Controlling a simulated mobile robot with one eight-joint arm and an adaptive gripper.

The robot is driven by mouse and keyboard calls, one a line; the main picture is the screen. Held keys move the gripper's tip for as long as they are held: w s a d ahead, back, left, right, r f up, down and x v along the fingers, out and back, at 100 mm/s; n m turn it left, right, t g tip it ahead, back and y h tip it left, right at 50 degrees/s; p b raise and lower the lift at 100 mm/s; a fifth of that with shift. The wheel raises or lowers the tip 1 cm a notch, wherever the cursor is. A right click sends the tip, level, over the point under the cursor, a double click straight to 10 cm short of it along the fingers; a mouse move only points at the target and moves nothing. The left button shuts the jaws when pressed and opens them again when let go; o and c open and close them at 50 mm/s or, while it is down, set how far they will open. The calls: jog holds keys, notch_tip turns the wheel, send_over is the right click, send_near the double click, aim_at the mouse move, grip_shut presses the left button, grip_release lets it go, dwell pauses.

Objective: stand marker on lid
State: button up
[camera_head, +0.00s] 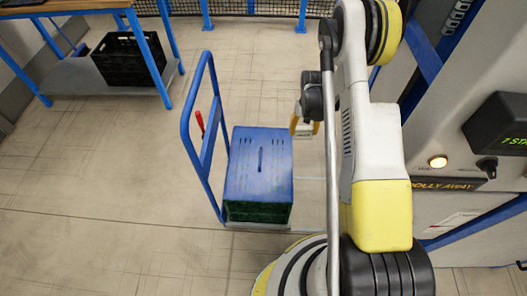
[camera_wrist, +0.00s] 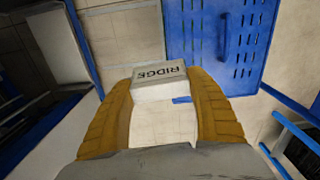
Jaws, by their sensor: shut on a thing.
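My gripper (camera_wrist: 160,92) is shut on a white block-shaped marker (camera_wrist: 152,90) with dark lettering that seems to read RIDGE. The yellow-brown fingers press its two sides. In the head view my gripper (camera_head: 304,127) hangs just right of the blue lid (camera_head: 245,175); the marker is hard to make out there. The lid is flat and slotted, with a raised handle bar, and covers a dark green crate (camera_head: 258,212). In the wrist view the lid (camera_wrist: 248,68) lies beyond the marker at the upper right. The marker appears apart from it.
The crate stands on a blue trolley (camera_head: 207,155) with an upright push handle at its left. A red grip (camera_head: 200,122) shows there. A workbench with a black crate (camera_head: 127,58) is at the upper left. A machine panel (camera_head: 475,95) borders the right. Floor left of the trolley is clear.

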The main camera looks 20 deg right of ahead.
jog(key=shift+m, duration=0.4)
jog(key=d+f, duration=0.1)
jog(key=f, duration=0.1)
jog(key=d+f, duration=0.1)
jog(key=f, duration=0.1)
jog(key=s+d+f, duration=0.1)
jog(key=f, duration=0.1)
jog(key=shift+d, duration=0.25)
jog(key=b, duration=0.5)
send_over(282, 161)
notch_tip(282, 161, down, 7)
jog(key=shift+s+r, duration=0.1)
jog(key=shift+r, duration=0.1)
jog(key=shift+f, duration=0.2)
notch_tip(282, 161, down, 4)
jog(key=shift+r+b, duration=0.1)
jog(key=shift+b, duration=0.8)
jog(key=shift+r, duration=0.1)
jog(key=o, duration=1.3)
jog(key=shift+c, duration=0.2)
